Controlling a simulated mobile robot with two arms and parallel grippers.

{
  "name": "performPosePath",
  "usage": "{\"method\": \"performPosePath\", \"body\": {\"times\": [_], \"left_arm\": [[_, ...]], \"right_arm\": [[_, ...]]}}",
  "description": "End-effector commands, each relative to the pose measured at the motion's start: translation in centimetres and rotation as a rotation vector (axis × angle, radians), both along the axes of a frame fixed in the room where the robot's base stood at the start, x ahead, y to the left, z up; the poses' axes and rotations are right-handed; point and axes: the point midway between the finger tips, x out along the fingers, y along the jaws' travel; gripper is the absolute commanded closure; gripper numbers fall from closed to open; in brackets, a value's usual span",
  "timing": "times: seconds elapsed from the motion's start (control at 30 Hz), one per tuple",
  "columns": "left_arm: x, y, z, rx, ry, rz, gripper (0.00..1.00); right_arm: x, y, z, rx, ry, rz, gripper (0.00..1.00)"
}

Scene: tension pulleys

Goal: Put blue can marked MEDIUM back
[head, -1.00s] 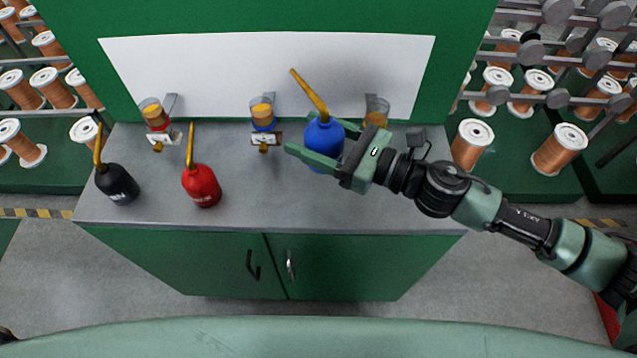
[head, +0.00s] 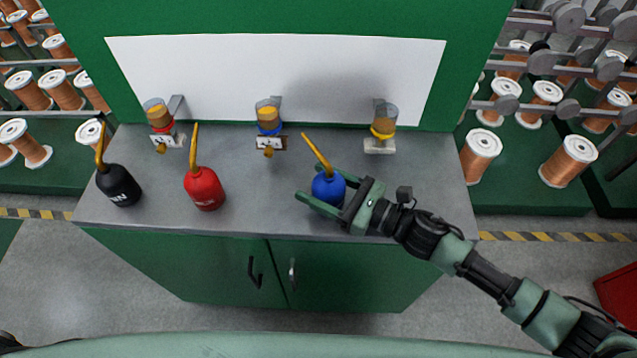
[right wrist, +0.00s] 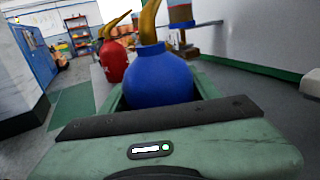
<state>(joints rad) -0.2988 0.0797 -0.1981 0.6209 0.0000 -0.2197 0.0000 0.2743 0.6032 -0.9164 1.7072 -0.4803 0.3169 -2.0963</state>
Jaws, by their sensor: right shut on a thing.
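The blue can (head: 328,187) with a long yellow spout is over the right part of the grey worktop near its front edge; its marking is not visible. My right gripper (head: 326,196) is shut on it from the right, with a finger on either side. In the right wrist view the blue can (right wrist: 158,77) fills the space between the fingers, spout up. I cannot tell whether its base touches the worktop. A red can (head: 203,188) and a black can (head: 119,186) stand to its left. My left gripper is not in view.
Three clear cups with amber contents stand along the back of the grey worktop (head: 245,215), with red (head: 160,125), blue (head: 268,128) and yellow (head: 383,131) rings. Spool racks flank the green cabinet (head: 220,268). The worktop between the red and blue cans is clear.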

Motion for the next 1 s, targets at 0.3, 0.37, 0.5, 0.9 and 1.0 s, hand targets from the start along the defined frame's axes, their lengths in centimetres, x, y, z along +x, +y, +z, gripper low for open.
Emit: {"method": "performPosePath", "body": {"times": [0.3,0.37,0.5,0.9,1.0], "left_arm": [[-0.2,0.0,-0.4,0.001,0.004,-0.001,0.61],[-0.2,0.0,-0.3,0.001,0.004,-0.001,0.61],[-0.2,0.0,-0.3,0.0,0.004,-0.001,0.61],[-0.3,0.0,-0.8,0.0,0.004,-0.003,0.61],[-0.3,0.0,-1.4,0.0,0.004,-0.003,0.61]], "right_arm": [[0.0,0.0,-0.2,0.0,-0.001,0.0,0.25],[0.0,0.0,-0.2,0.0,-0.001,0.0,0.17],[0.0,0.0,-0.2,0.0,-0.001,0.0,0.17],[-1.2,-2.4,-0.3,-0.004,0.002,-0.001,0.17],[-2.3,-4.4,-0.4,-0.003,0.003,-0.001,0.17]]}}
